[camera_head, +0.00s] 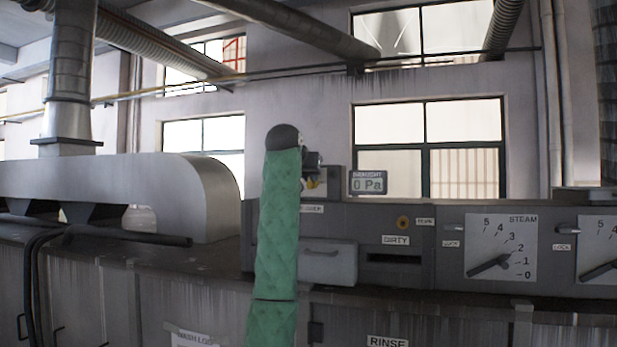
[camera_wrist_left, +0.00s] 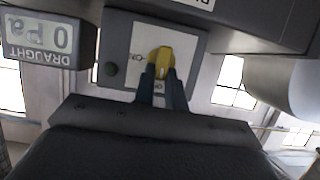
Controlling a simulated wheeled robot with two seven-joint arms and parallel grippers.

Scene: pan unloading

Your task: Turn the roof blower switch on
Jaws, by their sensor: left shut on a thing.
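The roof blower switch shows in the left wrist view as a yellow knob (camera_wrist_left: 161,62) on a pale plate set in a grey box. My left gripper (camera_wrist_left: 162,74) is shut on the yellow knob, one dark finger on each side. In the head view the left gripper (camera_head: 313,181) is at the small grey switch box (camera_head: 333,182), largely hidden by my green-sleeved arm. Only a bit of yellow shows there. The right gripper is in neither view.
A draught display (camera_head: 368,183) beside the switch box reads 0 Pa. Below it are a grey panel with a DIRTY slot (camera_head: 394,258), a drawer (camera_head: 328,262) and a steam dial (camera_head: 501,247). A rounded metal duct (camera_head: 130,190) stands at left.

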